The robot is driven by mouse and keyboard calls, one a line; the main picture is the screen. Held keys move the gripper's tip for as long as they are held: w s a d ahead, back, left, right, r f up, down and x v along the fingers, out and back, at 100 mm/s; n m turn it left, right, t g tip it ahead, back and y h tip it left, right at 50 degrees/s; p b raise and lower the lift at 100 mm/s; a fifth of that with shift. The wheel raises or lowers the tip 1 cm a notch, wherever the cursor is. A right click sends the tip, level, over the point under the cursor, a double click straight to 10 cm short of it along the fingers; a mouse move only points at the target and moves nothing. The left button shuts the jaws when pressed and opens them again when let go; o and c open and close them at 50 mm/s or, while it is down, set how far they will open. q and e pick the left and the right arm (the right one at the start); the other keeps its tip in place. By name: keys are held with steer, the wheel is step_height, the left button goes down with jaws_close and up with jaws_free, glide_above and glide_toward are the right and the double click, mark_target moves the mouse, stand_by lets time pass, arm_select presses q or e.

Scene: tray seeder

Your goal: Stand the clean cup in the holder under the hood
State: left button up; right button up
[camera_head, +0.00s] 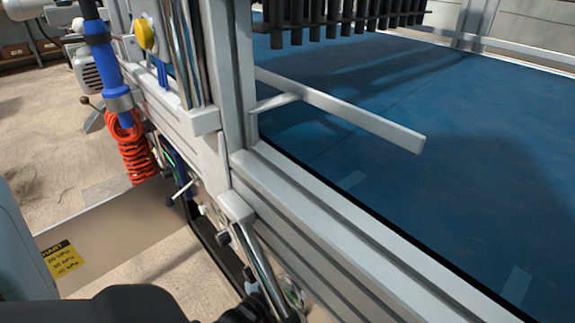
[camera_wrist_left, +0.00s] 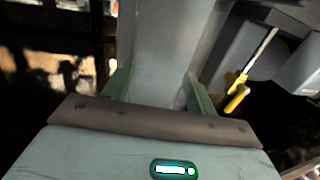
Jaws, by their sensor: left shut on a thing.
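In the left wrist view my left gripper (camera_wrist_left: 156,78) has its two pale green fingers on either side of a smooth pale grey thing (camera_wrist_left: 160,40) and is shut on it. The thing runs up out of the picture, so its full shape is hidden, and I cannot tell from this view whether it is the clean cup. No holder or hood can be made out in either view. My right gripper is not in view.
The head view shows the seeder's aluminium frame (camera_head: 340,222), its blue bed (camera_head: 470,150), a grey bar (camera_head: 350,112) jutting over the bed, and a row of dark tubes (camera_head: 340,20) above. A red coiled hose (camera_head: 134,150) hangs left. A yellow-handled tool (camera_wrist_left: 238,88) shows in the wrist view.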

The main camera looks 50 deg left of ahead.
arm_select(q)
steer(key=shift+r, duration=0.5)
steer(key=shift+a, duration=0.1)
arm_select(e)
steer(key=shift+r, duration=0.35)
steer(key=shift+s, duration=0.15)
arm_select(q)
steer(key=shift+r+b, duration=0.3)
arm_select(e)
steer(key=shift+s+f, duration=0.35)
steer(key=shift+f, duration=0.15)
arm_select(q)
steer(key=shift+f, duration=0.15)
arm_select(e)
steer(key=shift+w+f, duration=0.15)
